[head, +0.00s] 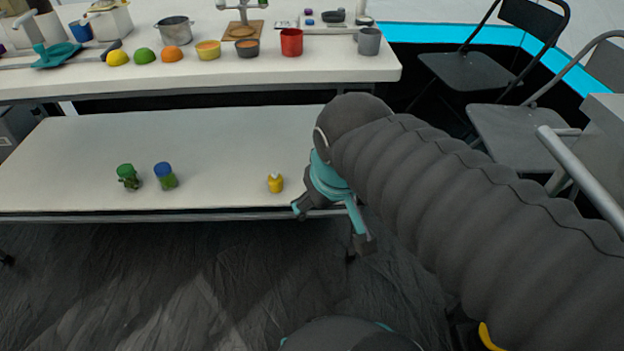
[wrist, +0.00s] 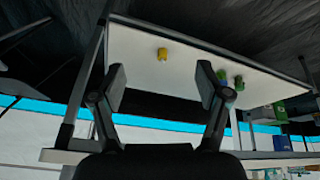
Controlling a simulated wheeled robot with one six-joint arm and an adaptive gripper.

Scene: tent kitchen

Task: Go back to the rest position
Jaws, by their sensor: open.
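My gripper (head: 330,222) hangs at the end of my dark, ribbed arm, just off the front edge of the lower white shelf (head: 230,140). Its two fingers are spread apart. In the wrist view my gripper (wrist: 162,82) is also open, with nothing between the fingertips.
A green-capped jar (head: 127,177) and a blue-capped jar (head: 165,176) stand on the shelf's left part. The upper table (head: 340,75) holds fruit, bowls, a pot and a red mug (head: 291,42). Folding chairs (head: 468,70) stand at the right. The floor in front is clear.

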